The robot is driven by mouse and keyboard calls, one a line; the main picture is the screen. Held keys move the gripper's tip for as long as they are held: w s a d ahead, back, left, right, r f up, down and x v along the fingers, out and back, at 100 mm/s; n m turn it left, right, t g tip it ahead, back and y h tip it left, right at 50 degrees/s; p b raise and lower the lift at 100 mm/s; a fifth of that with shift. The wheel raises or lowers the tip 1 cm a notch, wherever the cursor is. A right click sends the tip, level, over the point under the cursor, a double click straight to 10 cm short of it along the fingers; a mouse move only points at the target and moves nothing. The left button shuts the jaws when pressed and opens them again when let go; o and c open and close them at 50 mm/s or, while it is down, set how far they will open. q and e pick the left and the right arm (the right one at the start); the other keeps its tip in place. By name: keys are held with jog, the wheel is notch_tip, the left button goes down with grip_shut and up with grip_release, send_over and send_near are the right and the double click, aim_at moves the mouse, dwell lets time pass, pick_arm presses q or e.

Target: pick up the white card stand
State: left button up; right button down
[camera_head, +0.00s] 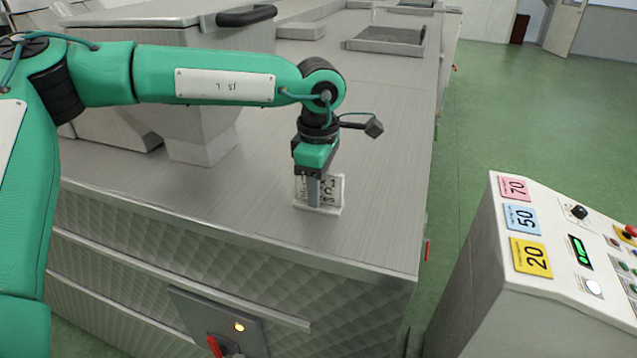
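The white card stand (334,194) stands upright near the front edge of the metal machine top, with dark print on its face. My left gripper (313,190) points straight down at it, with one grey finger in front of the card's face. The other finger is hidden, so I cannot tell whether the gripper is closed on the stand. The stand's base appears to rest on the surface. My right gripper is not in view.
The metal machine top (230,205) is clear around the stand. A grey hopper-like housing (200,130) stands behind my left arm. A control console (560,270) with 70, 50 and 20 labels stands at the right, across a floor gap.

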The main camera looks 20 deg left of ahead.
pick_arm(q)
jog(key=shift+f, duration=0.25)
grip_shut()
